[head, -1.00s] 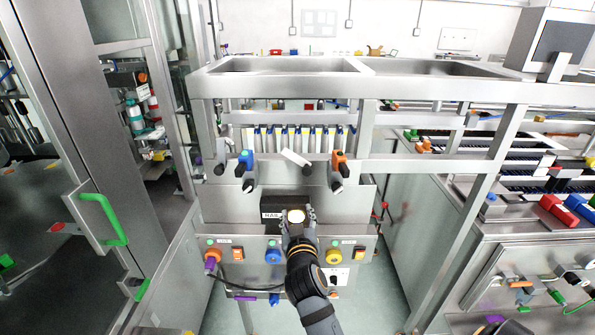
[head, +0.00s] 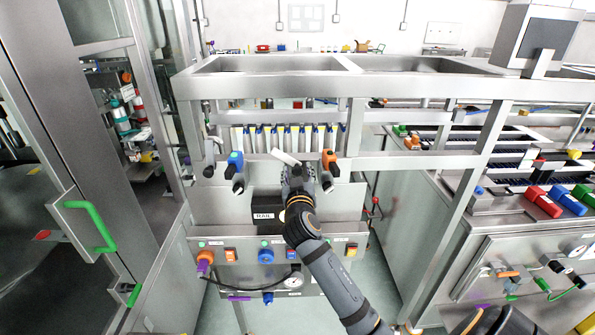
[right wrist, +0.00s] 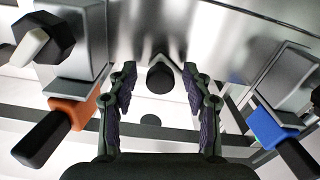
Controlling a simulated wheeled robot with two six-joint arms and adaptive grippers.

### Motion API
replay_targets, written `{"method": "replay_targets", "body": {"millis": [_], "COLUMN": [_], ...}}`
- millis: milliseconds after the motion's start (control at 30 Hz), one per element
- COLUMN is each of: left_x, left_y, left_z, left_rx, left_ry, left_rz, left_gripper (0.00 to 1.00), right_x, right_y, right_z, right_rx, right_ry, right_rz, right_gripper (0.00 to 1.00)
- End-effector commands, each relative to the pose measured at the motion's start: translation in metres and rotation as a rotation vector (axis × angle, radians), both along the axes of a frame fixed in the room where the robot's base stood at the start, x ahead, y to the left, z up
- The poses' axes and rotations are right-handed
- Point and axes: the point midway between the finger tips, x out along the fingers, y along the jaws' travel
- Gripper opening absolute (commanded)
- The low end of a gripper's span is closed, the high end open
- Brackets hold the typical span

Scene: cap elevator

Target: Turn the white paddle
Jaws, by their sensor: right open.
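The white paddle (head: 286,157) is a short, tilted white bar on the steel front, between a blue-and-black valve handle (head: 235,166) and an orange-and-black one (head: 329,164). My right gripper (head: 298,172) is raised just below and in front of the paddle, and partly covers its lower right side. In the right wrist view the fingers (right wrist: 160,100) are apart with nothing held between them. A dark round part (right wrist: 160,77) shows beyond the gap. I cannot tell whether the fingers touch the paddle. My left gripper is out of view.
The orange handle (right wrist: 75,112) and the blue handle (right wrist: 266,126) flank the fingers in the wrist view. Below is a panel with several knobs, including a blue knob (head: 266,256). A steel rail (head: 420,160) runs across the front. A green door handle (head: 92,222) is at left.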

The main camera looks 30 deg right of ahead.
Motion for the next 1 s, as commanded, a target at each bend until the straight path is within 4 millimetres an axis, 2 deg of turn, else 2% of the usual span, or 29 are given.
{"method": "replay_targets", "body": {"millis": [300, 700, 1000], "left_x": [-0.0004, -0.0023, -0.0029], "left_y": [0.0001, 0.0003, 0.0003], "left_z": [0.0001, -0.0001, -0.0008], "left_rx": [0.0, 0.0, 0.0], "left_ry": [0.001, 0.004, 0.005], "left_rz": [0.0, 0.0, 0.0], "left_gripper": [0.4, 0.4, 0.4], "right_x": [0.0041, 0.0039, 0.0039], "right_y": [-0.0027, -0.0024, -0.0025], "right_z": [0.0, -0.0002, -0.0005], "right_rx": [0.0, -0.001, 0.001], "right_ry": [0.0, 0.001, -0.001], "right_rz": [0.0, 0.0, 0.0], "right_gripper": [0.5, 0.0, 0.0]}}
